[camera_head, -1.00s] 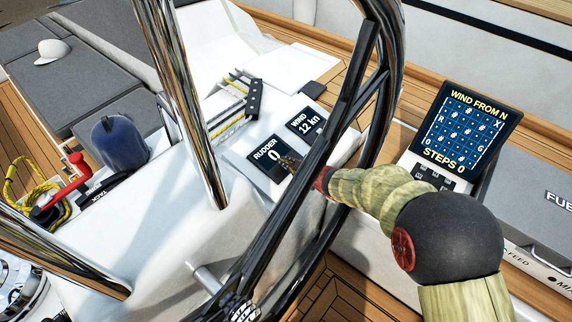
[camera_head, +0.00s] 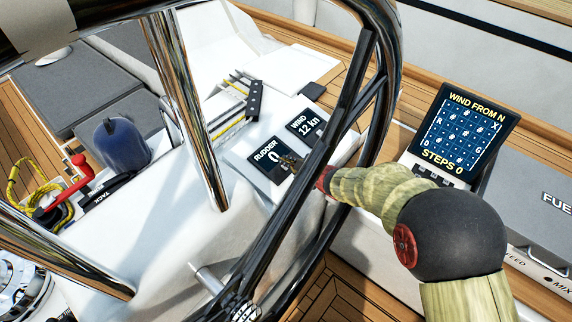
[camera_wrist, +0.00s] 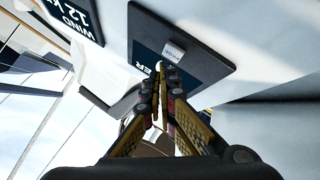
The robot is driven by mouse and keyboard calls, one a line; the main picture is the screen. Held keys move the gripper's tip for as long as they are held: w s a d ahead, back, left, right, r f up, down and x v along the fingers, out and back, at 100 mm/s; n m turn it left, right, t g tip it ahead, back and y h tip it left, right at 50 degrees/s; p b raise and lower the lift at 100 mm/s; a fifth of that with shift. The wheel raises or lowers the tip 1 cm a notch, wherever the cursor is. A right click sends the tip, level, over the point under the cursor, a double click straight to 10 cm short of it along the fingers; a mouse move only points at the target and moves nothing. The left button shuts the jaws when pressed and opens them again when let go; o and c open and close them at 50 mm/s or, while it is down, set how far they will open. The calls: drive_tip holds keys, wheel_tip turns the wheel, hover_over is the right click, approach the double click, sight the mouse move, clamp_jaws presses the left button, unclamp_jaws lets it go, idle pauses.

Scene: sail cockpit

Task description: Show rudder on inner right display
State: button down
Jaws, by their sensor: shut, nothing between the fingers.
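A small dark display (camera_head: 268,157) on the white console reads "RUDDER 0". A second dark display (camera_head: 305,124), up and to its right, reads "WIND 12 kn". My gripper (camera_head: 290,162) is shut and empty, its tips at the right part of the rudder display. In the wrist view, the tips of my gripper (camera_wrist: 165,72) are at the rudder display (camera_wrist: 195,55), beside a small grey button (camera_wrist: 173,51) with a label too small to read. I cannot tell whether the tips touch. Part of the display's text is hidden behind the fingers. The wind display (camera_wrist: 75,15) shows at the upper left.
The black steering wheel (camera_head: 345,110) crosses in front of the console, close to my arm. A chrome post (camera_head: 188,110) stands left of the displays. A larger screen (camera_head: 457,127) at the right reads "WIND FROM N" and "STEPS 0". A blue winch (camera_head: 122,144) is at the left.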

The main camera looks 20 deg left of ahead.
sight(290, 173)
drive_tip(key=r+p, duration=0.3)
drive_tip(key=d+r+p, duration=0.1)
drive_tip(key=shift+s+r, duration=0.25)
drive_tip(key=shift+r, duration=0.15)
idle(0.9)
